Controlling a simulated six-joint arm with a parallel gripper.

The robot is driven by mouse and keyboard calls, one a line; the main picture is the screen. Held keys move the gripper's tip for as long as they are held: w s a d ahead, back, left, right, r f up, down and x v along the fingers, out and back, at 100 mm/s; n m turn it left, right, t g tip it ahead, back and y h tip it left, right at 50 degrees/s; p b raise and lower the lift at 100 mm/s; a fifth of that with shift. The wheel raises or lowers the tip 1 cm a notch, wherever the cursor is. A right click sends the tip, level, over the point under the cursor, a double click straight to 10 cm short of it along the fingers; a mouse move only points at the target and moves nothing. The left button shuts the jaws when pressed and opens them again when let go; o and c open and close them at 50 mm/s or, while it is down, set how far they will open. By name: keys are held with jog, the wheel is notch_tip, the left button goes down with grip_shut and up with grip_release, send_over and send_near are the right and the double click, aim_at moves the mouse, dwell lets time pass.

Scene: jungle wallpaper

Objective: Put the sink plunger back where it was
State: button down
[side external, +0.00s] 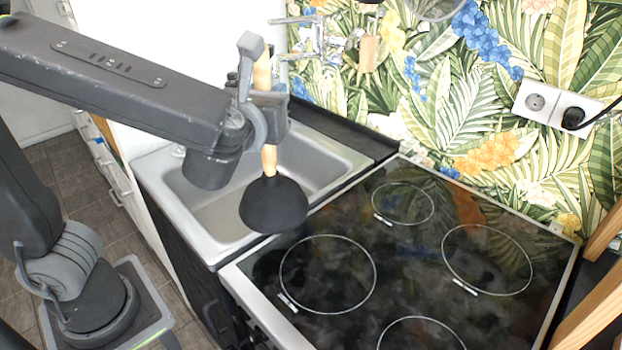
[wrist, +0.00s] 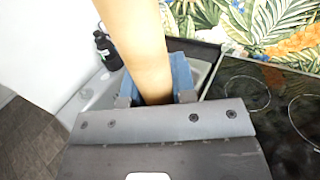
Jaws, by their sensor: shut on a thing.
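The sink plunger has a black rubber cup (side external: 273,205) and a light wooden handle (side external: 269,160). It is upright, cup down, in front of the sink's right side and the hob's left edge in the side view. My gripper (side external: 268,100) is shut on the handle above the cup. In the wrist view the handle (wrist: 135,45) rises between my blue fingers (wrist: 158,80), and the cup is hidden. The steel sink (side external: 330,155) lies behind and left of the plunger. I cannot tell whether the cup touches anything.
The black glass hob (side external: 410,250) lies to the right. A dark bottle (wrist: 106,48) stands at the sink's far side in the wrist view. Utensils (side external: 368,50) hang on the leaf-patterned wall. A socket with a black plug (side external: 572,118) is at right.

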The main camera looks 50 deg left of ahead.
jog(key=w+d+f, duration=0.1)
jog(key=d+f, duration=0.7)
jog(key=f, duration=0.1)
jog(key=shift+w, duration=0.15)
jog(key=shift+d, duration=0.1)
jog(key=shift+f, duration=0.15)
jog(key=c, duration=0.9)
grip_release()
jog(key=shift+c, duration=0.2)
